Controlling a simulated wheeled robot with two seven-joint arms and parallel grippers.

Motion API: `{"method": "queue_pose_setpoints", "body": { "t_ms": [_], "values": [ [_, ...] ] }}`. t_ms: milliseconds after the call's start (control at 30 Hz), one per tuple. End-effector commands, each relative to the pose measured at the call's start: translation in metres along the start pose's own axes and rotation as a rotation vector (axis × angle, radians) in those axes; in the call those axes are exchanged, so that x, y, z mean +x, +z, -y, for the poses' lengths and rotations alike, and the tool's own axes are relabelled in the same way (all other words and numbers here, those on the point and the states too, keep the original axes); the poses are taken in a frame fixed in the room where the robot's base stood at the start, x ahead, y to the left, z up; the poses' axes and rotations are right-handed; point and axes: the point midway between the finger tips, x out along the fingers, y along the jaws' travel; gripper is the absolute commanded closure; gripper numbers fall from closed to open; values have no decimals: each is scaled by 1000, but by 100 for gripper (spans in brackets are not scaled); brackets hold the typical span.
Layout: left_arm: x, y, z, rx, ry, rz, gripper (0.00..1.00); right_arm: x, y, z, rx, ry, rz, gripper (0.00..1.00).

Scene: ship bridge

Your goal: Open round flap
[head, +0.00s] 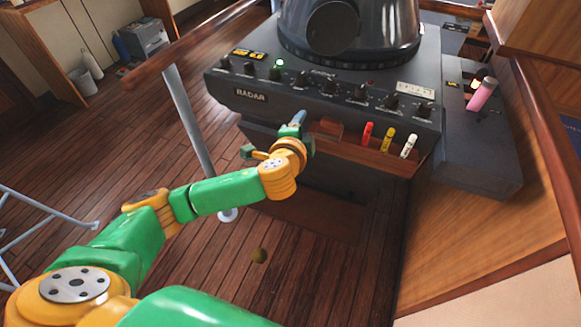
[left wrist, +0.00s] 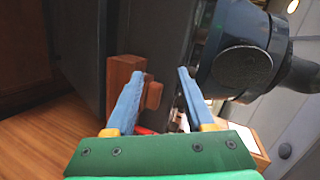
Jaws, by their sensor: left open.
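The round flap (head: 333,27) is a dark disc on the side of the grey radar hood, at the top of the head view. It looks closed, lying flat on its mount. In the left wrist view the flap (left wrist: 242,68) is at the upper right, beyond the right finger. My left gripper (head: 298,120) is in front of the radar console, below its knob panel and well below the flap. In the left wrist view its blue fingers (left wrist: 160,76) stand apart with nothing held between them. My right gripper is out of view.
The radar console (head: 300,95) has a row of knobs. Below them a wooden rack (head: 345,148) holds red, yellow and white markers, close to my left gripper. A wooden handrail (head: 195,45) on a grey post crosses at left. A pink cylinder (head: 481,95) stands at right.

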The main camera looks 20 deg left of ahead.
Motion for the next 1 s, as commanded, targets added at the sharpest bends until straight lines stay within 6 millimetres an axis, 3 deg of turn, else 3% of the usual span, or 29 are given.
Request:
{"method": "queue_pose_setpoints", "body": {
  "t_ms": [200, 433, 600, 1000],
  "values": [
    [21, 21, -53, -98, 133, 41, 46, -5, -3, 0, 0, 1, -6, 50],
    [30, 39, -95, -174, 223, 75, 46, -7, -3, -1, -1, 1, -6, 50],
    [31, 44, -106, -196, 246, 84, 46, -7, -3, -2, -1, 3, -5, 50],
    [31, 44, -107, -196, 246, 85, 46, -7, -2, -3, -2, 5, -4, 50]
  ]
}}
